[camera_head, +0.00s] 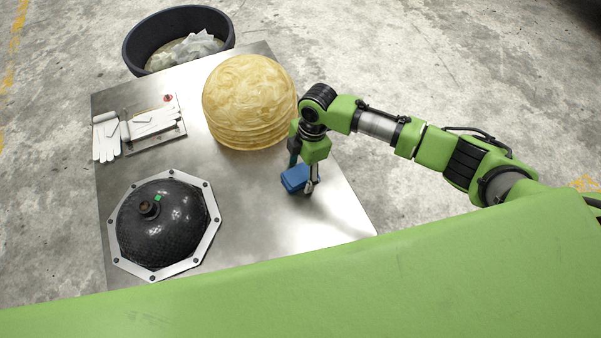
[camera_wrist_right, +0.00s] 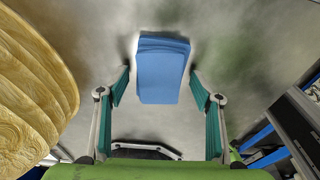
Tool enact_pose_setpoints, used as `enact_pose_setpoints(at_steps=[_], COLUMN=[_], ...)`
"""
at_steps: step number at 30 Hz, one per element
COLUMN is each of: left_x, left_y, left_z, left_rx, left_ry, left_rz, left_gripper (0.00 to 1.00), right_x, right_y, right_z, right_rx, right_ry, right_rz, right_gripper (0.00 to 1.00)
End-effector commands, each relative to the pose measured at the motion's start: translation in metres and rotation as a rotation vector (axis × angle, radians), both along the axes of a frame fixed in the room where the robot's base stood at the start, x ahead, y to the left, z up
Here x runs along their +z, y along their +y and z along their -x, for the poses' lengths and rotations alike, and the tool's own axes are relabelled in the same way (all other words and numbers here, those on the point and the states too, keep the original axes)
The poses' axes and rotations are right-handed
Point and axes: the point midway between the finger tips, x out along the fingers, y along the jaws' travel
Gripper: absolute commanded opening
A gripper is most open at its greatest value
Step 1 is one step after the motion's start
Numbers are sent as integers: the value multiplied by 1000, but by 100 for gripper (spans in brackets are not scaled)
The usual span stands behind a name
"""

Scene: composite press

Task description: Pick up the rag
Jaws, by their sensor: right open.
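The rag (camera_head: 294,178) is a blue folded cloth lying on the metal table, right of the middle. In the right wrist view the rag (camera_wrist_right: 162,68) lies between and beyond the two teal finger pads. My right gripper (camera_head: 303,182) is at the rag, pointing down; it also shows in the right wrist view (camera_wrist_right: 160,90), with its fingers spread on either side of the rag and gaps between. It is open and empty. My left gripper is not in view.
A stack of round yellowish sheets (camera_head: 250,100) stands just left of my right gripper. A black dome on an octagonal plate (camera_head: 207,228), white gloves (camera_head: 106,140) and a small tray (camera_head: 155,142) are on the left. A dark bin (camera_head: 135,50) stands behind the table (camera_head: 250,215).

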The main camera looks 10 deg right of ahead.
Motion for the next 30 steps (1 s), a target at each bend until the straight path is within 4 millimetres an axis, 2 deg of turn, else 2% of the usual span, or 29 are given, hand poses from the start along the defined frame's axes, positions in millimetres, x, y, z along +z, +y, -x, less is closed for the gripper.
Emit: enact_pose_setpoints(at_steps=[7, 8, 12, 23, 30], left_x=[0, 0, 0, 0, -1], left_y=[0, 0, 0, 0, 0], left_z=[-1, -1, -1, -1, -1], left_rx=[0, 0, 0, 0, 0], left_ry=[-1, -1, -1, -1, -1], left_rz=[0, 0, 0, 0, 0], left_gripper=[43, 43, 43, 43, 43], right_x=[-3, -3, -3, -1, 19], right_y=[0, 0, 0, 0, 0], right_z=[0, 0, 0, -1, -2], right_rx=[0, 0, -1, -1, -2], right_ry=[-1, -1, -1, -1, -4], right_rz=[1, 1, 1, 0, -2], right_gripper=[60, 55, 18, 18, 18])
